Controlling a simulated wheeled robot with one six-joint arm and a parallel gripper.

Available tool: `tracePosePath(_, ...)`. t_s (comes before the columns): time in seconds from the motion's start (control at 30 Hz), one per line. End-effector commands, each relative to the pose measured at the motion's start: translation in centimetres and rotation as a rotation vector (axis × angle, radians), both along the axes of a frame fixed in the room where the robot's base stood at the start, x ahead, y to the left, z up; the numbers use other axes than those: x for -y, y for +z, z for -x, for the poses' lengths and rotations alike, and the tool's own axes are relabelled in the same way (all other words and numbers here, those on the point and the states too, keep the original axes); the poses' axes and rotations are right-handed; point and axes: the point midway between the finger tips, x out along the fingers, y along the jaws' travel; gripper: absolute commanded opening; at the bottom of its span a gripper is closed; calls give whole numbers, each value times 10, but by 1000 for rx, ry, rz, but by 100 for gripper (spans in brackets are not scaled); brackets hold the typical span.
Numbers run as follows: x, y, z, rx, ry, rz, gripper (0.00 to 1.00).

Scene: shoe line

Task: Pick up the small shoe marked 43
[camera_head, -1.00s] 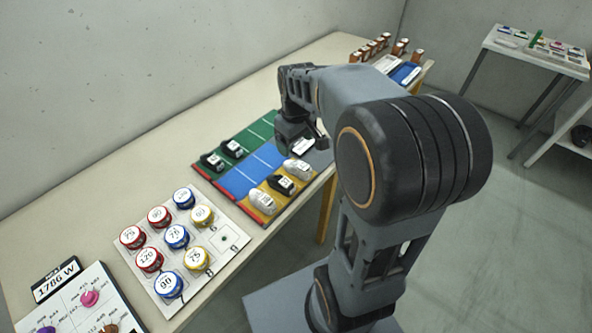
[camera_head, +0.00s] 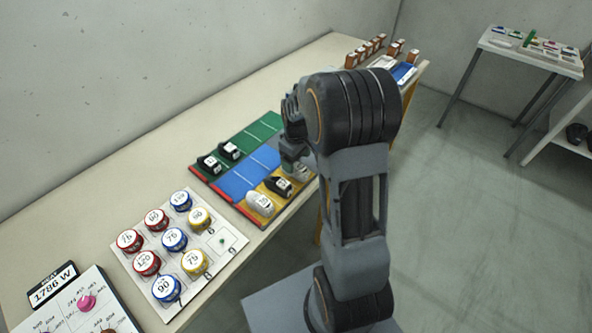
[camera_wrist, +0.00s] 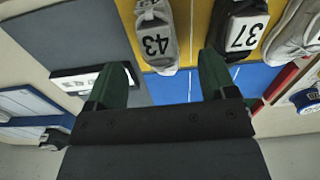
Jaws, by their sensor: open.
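The shoe marked 43 (camera_wrist: 156,38) is light grey with a white label and stands on the yellow strip (camera_wrist: 193,20) in the wrist view. In the head view the grey shoe (camera_head: 301,172) is partly hidden by my gripper (camera_head: 289,164), which is low above that end of the mat. In the wrist view my gripper (camera_wrist: 161,72) is open and empty, its two green fingers wide apart. The shoe lies ahead of the fingertips, between their lines, and none of it is clamped.
A black shoe marked 37 (camera_wrist: 240,28) stands close beside it, with a white shoe (camera_wrist: 291,32) beyond. Two black shoes (camera_head: 219,157) stand farther left on the mat. A white-labelled block (camera_wrist: 92,79) lies near the left finger. Numbered discs (camera_head: 174,239) sit on a nearby board.

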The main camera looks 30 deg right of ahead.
Motion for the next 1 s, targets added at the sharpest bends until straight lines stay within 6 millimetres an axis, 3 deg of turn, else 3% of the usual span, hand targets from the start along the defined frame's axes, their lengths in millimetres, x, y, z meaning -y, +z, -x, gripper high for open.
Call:
tracePosePath(0.3,1,-41,1,-5,-1,-1,78)
tracePosePath(0.67,1,-48,1,-1,-1,0,78)
tracePosePath(1.0,1,-48,0,-1,-1,0,46)
